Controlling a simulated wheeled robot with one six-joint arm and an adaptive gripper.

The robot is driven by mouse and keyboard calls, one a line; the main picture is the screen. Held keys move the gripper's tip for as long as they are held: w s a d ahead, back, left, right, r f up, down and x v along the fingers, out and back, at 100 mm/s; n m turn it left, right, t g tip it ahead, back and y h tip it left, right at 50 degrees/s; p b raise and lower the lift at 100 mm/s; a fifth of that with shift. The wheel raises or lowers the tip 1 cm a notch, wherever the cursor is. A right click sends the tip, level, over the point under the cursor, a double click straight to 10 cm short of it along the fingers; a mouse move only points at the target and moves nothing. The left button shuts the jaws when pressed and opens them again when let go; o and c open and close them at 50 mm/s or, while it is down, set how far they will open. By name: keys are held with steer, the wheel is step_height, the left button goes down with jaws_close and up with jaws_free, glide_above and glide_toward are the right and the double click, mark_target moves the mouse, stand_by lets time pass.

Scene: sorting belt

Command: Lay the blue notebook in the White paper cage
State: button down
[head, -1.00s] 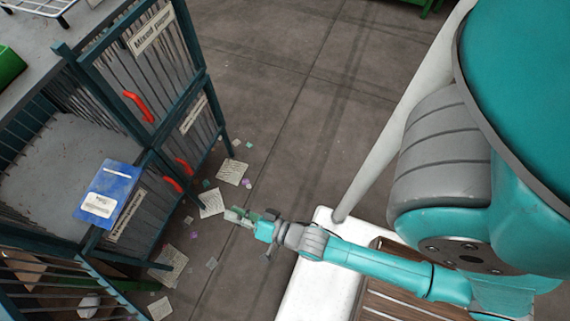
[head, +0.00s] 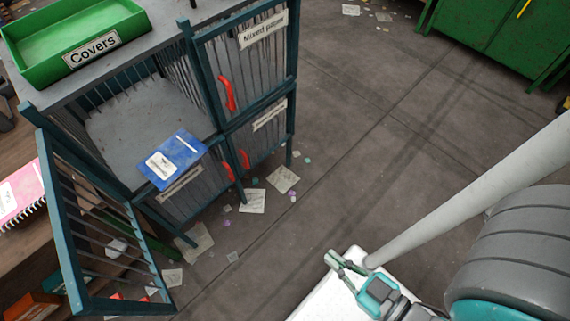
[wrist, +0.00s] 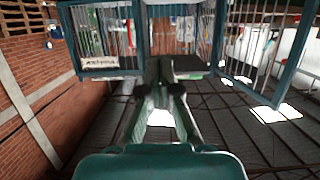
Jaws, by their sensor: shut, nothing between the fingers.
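The blue notebook (head: 183,154) with a white label lies at the front edge of an open upper cage compartment (head: 115,125), partly sticking out over the edge. The compartment's barred door (head: 62,215) stands swung open at the left. I cannot read the label below the notebook, so I cannot tell from it which cage is the White paper one. My gripper (head: 340,262) is shut and empty, well to the right of the cages and apart from the notebook. In the wrist view my gripper fingers (wrist: 160,85) point toward barred panels; the notebook cannot be made out there.
A Mixed paper cage (head: 245,60) is closed on the right, with red handles. A green Covers tray (head: 110,45) sits on top. A pink notebook (head: 18,195) lies at far left. Paper scraps litter the floor before the cages. Open floor (head: 380,130) lies to the right.

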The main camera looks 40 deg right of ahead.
steer(key=m+t, duration=0.3)
steer(key=m, duration=3.3)
glide_toward(185, 171)
steer(key=w, duration=0.7)
steer(key=shift+w+f, duration=0.1)
steer(key=shift+f, duration=0.1)
steer(key=shift+w, duration=0.1)
steer(key=shift+w, duration=1.85)
